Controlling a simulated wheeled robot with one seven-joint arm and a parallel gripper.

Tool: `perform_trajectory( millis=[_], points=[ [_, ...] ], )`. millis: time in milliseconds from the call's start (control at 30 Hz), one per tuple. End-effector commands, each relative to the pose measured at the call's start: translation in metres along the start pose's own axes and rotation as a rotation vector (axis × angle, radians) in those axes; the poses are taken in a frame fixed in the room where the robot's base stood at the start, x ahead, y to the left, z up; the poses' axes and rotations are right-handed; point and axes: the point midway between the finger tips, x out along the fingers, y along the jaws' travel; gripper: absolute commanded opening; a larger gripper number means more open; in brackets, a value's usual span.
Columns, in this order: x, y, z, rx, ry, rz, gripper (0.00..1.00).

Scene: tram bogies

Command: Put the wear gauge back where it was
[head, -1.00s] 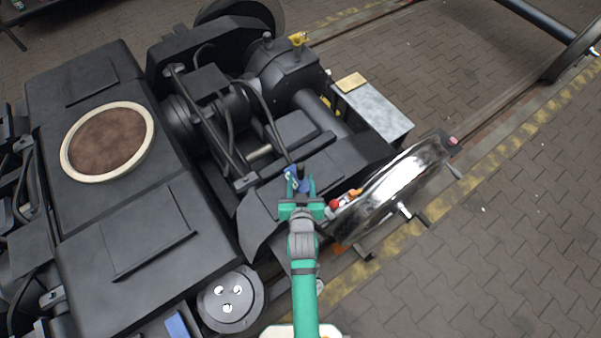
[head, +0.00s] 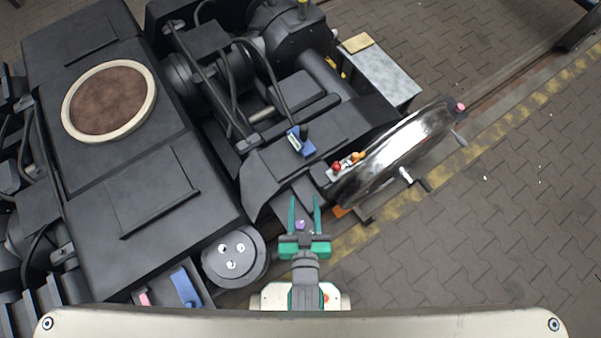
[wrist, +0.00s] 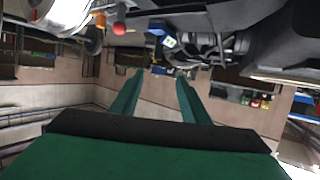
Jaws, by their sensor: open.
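A small blue device with a pale display and a dark knob, which looks like the wear gauge (head: 301,142), lies on the dark bogie frame left of the shiny wheel. It also shows in the wrist view (wrist: 169,41), at the top, beyond my fingertips. My gripper (head: 304,203) is open and stands apart from it, nearer to me, over the front edge of the frame. Its two green fingers show in the wrist view (wrist: 158,75) with nothing held between them. A small purple spot shows near the finger bases in the head view; I cannot tell what it is.
Red and orange knobs (head: 347,162) sit beside the shiny wheel (head: 395,155), right of the device. A grey box (head: 384,82) with a yellowish block stands behind. A round dark cap (head: 234,257) and a blue piece (head: 185,287) lie front left. Paving at right is open.

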Motion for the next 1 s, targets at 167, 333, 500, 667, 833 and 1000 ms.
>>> perform_trajectory(
  millis=[167, 333, 500, 667, 833, 1000],
  points=[
    [-0.052, -0.003, -0.01, 0.005, 0.02, 0.003, 0.41],
    [-0.094, -0.007, -0.027, 0.012, 0.045, 0.006, 0.41],
    [-0.121, -0.009, -0.043, 0.018, 0.066, 0.012, 0.41],
    [-0.132, -0.009, -0.051, 0.021, 0.076, 0.015, 0.41],
    [-0.133, -0.01, -0.051, 0.021, 0.078, 0.015, 0.41],
    [-0.132, -0.01, -0.051, 0.021, 0.077, 0.015, 0.41]
  ],
)
